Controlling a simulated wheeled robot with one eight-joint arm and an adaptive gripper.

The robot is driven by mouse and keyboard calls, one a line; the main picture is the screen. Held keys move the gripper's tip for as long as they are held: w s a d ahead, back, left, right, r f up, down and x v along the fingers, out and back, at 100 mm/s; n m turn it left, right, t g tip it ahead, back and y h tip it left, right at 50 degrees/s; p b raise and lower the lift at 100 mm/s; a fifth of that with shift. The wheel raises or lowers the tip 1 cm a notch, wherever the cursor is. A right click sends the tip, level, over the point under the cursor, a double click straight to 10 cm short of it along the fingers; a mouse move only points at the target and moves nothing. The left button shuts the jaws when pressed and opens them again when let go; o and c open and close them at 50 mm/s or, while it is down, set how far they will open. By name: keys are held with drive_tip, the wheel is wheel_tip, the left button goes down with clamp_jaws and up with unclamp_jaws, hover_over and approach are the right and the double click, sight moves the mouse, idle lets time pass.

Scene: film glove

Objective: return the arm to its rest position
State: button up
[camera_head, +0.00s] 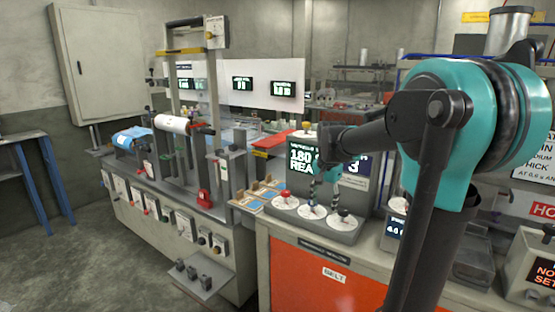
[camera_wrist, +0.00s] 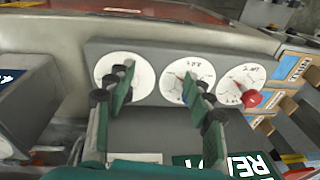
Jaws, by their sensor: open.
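My arm (camera_head: 432,160), teal and dark grey, reaches from the right over the counter in the head view. My gripper (camera_head: 325,196) is at its end, just above a grey control box (camera_head: 330,232) with three round dials. In the wrist view my gripper (camera_wrist: 160,84) is open, its two fingers apart with nothing between them. The fingers overlap the black-knob dial (camera_wrist: 141,82) and the middle dial (camera_wrist: 183,74). The red knob (camera_wrist: 251,99) stands clear on the right. Whether a fingertip touches the box cannot be told.
A lit display panel (camera_head: 300,158) stands behind the dials, close to my gripper. Wooden trays with blue pads (camera_head: 267,192) lie to the left. A tall roller machine (camera_head: 195,130) stands further left. Another instrument box (camera_head: 394,232) is right of the dials. Open floor (camera_head: 70,270) shows at lower left.

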drive_tip(key=s+d+f+n+t, duration=0.1)
drive_tip(key=s+f+n, duration=0.3)
drive_tip(key=s+f, duration=0.4)
drive_tip(key=s+d+f+n+t, duration=0.1)
drive_tip(key=s+f+n, duration=0.3)
drive_tip(key=s+f, duration=0.4)
drive_tip(key=s, duration=0.5)
drive_tip(key=shift+s+f+t, duration=0.25)
drive_tip(key=shift+f+t, duration=0.05)
drive_tip(key=shift+f, duration=0.05)
